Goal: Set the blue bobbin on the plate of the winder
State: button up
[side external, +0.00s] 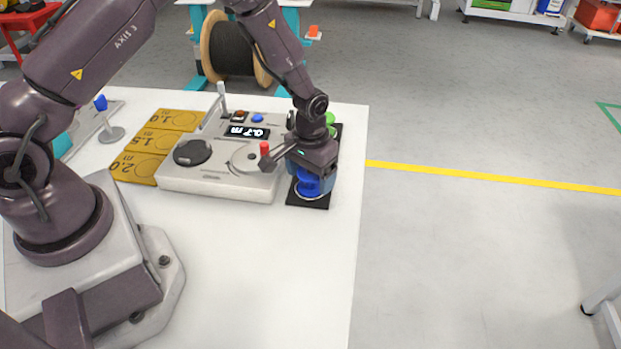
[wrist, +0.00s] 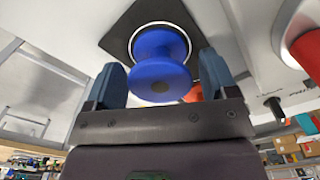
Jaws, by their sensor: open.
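The blue bobbin (side external: 307,187) stands on a black pad (side external: 310,202) to the right of the winder, in a pale ring. My gripper (side external: 309,178) is down over it and partly hides it in the side view. In the wrist view, the blue bobbin (wrist: 160,62) lies between my two spread fingers, with a visible gap on each side. The winder (side external: 215,178) is a light grey box with a display reading 0.7 m. Its round plate (side external: 246,160) is empty, at the right of its top. It is just left of my gripper.
A red knob (side external: 264,147) stands up beside the plate, close to my gripper. A green object (side external: 331,119) shows behind my wrist on the black pad. A yellow length board (side external: 140,165) lies left of the winder. The table (side external: 270,270) is clear in front.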

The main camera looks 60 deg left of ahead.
jog(key=c, duration=0.8)
jog(key=shift+r, duration=3.75)
jog(key=shift+r, duration=0.1)
jog(key=shift+r, duration=0.35)
notch_tip(320, 180, up, 9)
jog(key=s+a+n, duration=0.3)
jog(key=s+a, duration=0.4)
jog(key=a, duration=0.6)
jog(key=s+a+n, duration=0.3)
jog(key=s+a, duration=0.4)
jog(key=s, duration=0.3)
jog(key=shift+s+a+f, duration=0.15)
jog(key=shift+a+f, duration=0.05)
jog(key=shift+f, duration=2.35)
jog(key=shift+s+a+f, duration=0.1)
jog(key=shift+a+f, duration=0.05)
jog(key=shift+f, duration=2.4)
